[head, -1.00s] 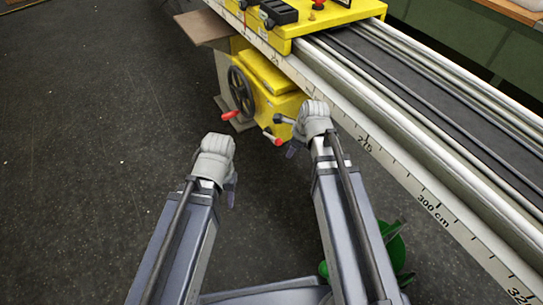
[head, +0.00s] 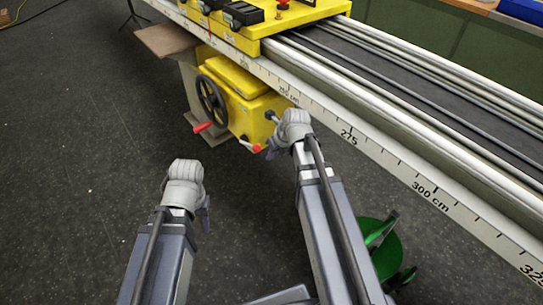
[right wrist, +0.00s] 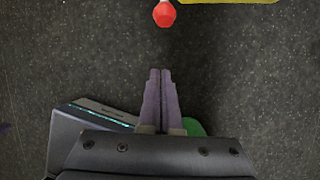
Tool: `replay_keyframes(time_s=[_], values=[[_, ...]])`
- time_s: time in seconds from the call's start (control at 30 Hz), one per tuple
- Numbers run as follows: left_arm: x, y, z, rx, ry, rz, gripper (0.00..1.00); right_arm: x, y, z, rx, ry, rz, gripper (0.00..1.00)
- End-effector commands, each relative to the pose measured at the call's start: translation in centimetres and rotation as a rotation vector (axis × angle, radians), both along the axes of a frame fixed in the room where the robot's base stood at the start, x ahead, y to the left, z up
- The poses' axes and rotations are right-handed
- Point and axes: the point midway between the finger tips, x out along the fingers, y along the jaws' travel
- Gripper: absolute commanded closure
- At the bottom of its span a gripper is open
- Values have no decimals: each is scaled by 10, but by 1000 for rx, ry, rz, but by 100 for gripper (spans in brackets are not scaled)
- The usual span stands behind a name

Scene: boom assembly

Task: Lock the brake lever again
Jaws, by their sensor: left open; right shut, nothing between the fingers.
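A short lever with a red tip (head: 250,146) sticks out low from the front of the yellow housing (head: 262,108); I take it for the brake lever. Its red knob (right wrist: 164,14) is at the top of the right wrist view, beyond my fingertips and apart from them. My right gripper (head: 270,152) is just right of the lever in the head view. Its fingers (right wrist: 160,72) are together and empty in the wrist view. My left gripper (head: 207,218) is open and empty over the floor, left of my right arm and well short of the machine.
A black handwheel (head: 212,98) with a red handle (head: 203,127) is left of the lever. A dark knob (head: 271,115) sits above it. The long rail with a cm scale (head: 350,135) runs overhead to the right. A green object (head: 385,250) is beside my right arm. Floor at left is clear.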

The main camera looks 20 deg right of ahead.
Motion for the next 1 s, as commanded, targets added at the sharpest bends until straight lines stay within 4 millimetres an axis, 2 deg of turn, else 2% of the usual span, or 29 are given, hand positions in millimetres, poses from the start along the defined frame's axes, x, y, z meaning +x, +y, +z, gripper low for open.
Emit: replay_keyframes(time_s=[0.03,0.3,0.63,0.7,1.0], values=[[0,0,-12,1,0,0,50,3,1,-12,0,0,1,100],[1,1,-48,7,-2,-2,50,17,8,-49,0,0,1,100],[1,2,-79,10,-4,-6,50,29,15,-79,0,0,1,100],[1,2,-59,10,-4,-5,50,39,16,-60,0,0,1,100],[1,2,-45,8,-2,-2,50,58,19,-45,0,0,1,100]])
